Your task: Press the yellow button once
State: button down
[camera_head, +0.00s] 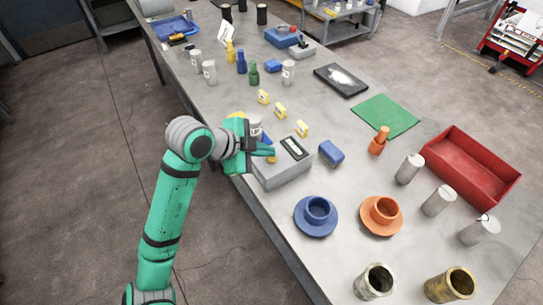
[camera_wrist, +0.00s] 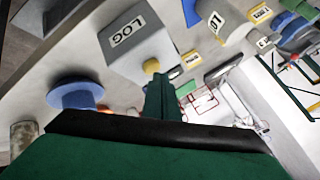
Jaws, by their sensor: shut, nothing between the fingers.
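A grey box (camera_head: 285,172) with a pale display on its top stands near the table's front left edge. In the wrist view the same box (camera_wrist: 140,48) carries a label reading LOG. The yellow button (camera_head: 271,159) sits on the box top, and in the wrist view it shows as a yellow round (camera_wrist: 151,66). My gripper (camera_head: 271,151) is shut and empty, its fingertips right at the button. In the wrist view the closed fingers (camera_wrist: 162,85) end just beside the button. I cannot tell whether they touch it.
A blue block (camera_head: 331,152) lies right of the box. A blue cup on a saucer (camera_head: 316,229) and an orange one (camera_head: 381,228) stand in front. Small yellow blocks (camera_head: 280,111) lie behind. A red tray (camera_head: 470,195) is at the right.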

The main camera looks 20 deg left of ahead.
aim_at(268, 160)
jog(key=shift+f, duration=0.55)
dwell(0.7)
jog(key=shift+r, duration=0.15)
jog(key=shift+d+r, duration=0.15)
jog(key=shift+r, duration=0.65)
jog(key=shift+r, duration=2.5)
